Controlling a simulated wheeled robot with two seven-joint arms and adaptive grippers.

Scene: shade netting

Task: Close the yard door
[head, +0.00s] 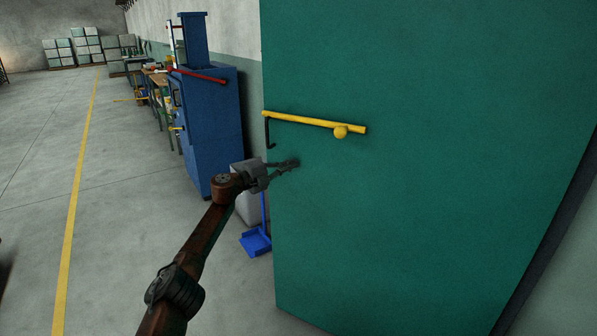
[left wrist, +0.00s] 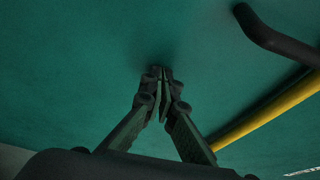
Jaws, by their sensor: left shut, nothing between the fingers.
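The yard door is a large green panel (head: 430,220) filling the right half of the head view; it stands open, angled out from the wall. A yellow bar with a round knob (head: 315,122) crosses it, with a dark hooked handle (head: 268,133) at its left end. My left gripper (head: 297,163) is shut and empty, its tips at the door's face just below the bar. In the left wrist view the fingertips (left wrist: 162,72) are together close against the green surface; whether they touch is hard to tell. The dark handle (left wrist: 275,38) and yellow bar (left wrist: 268,112) are to the right. My right gripper is not in view.
A blue machine or cabinet (head: 208,125) with a red bar stands left of the door. A blue dustpan-like object (head: 256,241) is on the floor by the door's edge. Workbenches (head: 157,90) and stacked boxes (head: 86,45) are farther back. The floor (head: 120,220) at left is clear.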

